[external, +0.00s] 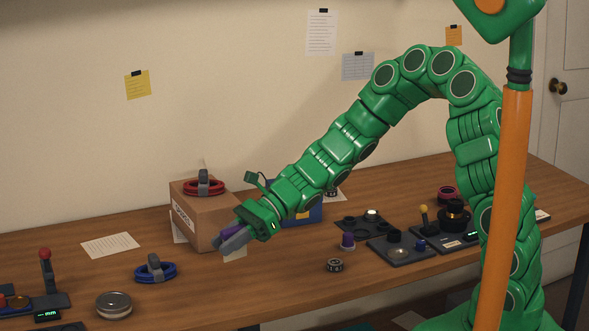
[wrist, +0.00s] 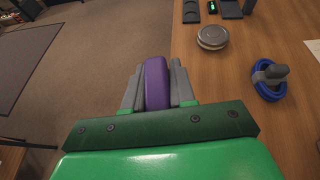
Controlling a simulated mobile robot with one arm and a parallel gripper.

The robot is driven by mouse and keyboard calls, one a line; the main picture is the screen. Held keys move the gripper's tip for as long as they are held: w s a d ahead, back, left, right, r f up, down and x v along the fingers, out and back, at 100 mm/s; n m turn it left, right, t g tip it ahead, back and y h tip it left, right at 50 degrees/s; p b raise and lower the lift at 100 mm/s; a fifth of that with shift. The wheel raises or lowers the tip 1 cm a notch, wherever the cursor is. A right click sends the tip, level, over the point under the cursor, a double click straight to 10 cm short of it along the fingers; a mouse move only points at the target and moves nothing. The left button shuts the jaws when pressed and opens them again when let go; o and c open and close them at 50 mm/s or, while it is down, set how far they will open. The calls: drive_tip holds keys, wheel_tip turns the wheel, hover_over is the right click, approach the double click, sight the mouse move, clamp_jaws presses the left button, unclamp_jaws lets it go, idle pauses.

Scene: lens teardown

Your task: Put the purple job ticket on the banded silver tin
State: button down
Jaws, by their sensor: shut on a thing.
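My gripper (external: 232,238) is shut on a purple piece, the job ticket (wrist: 156,82), in the wrist view. In the external view only a little of the purple (external: 231,230) shows between the grey fingers. The gripper is above the table, in front of the cardboard box. The round silver tin (external: 114,305) stands on the table at the lower left of the external view, well apart from my gripper. It also shows at the upper right of the wrist view (wrist: 212,37). Its top looks bare.
A blue ring with a grey clip (external: 155,269) lies between my gripper and the tin. A cardboard box (external: 205,222) with a red ring (external: 203,184) on top stands behind my gripper. A red-knobbed stand (external: 46,270) is left of the tin. Dark trays (external: 399,252) are at right.

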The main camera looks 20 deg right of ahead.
drive_tip(key=w+a+r+m+t, duration=0.2)
drive_tip(key=a+r, duration=0.1)
drive_tip(key=a, duration=1.3)
hover_over(106, 302)
drive_tip(key=s+d, duration=0.1)
drive_tip(key=f, duration=0.8)
drive_tip(key=shift+d+f, duration=0.2)
drive_tip(key=shift+f, duration=0.1)
drive_tip(key=shift+w+a+f, duration=0.35)
drive_tip(key=shift+f, duration=0.05)
drive_tip(key=shift+w+a+f, duration=0.1)
drive_tip(key=shift+a+f, duration=0.1)
drive_tip(key=shift+f, duration=0.25)
drive_tip(key=shift+w+a+f, duration=0.1)
drive_tip(key=shift+a+f, duration=0.05)
drive_tip(key=shift+f, duration=1.4)
drive_tip(key=shift+f, duration=0.1)
drive_tip(key=c, duration=0.9)
unclamp_jaws()
drive_tip(key=shift+c, duration=0.2)
